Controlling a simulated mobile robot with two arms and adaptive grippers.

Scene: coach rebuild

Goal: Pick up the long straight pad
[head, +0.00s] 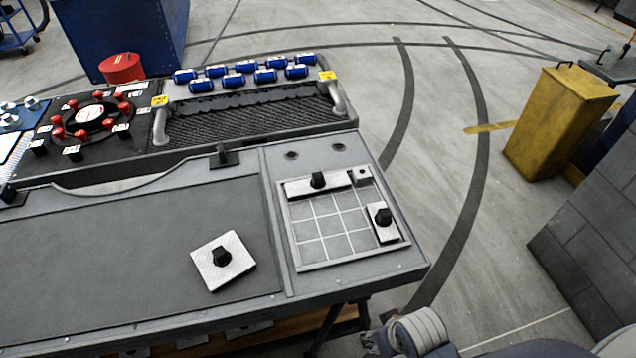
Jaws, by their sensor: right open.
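A long straight pale pad (300,187) with a black knob lies along the back edge of the gridded square frame on the right of the grey workbench. A shorter pale pad (383,231) with a black knob lies along the frame's right side. A loose square pad (235,271) with a black knob lies turned on the bench panel to the left. My right gripper (376,335) is partly seen at the bottom, off the bench's front right corner, open and apart from the pads. My left gripper is out of view.
The gridded frame (318,228) has bare cells in its middle and left. Behind the bench stands a dark tray (250,115) with blue cylinders and handles, beside a panel of red knobs (90,117). A yellow bin (560,120) stands on the floor at right.

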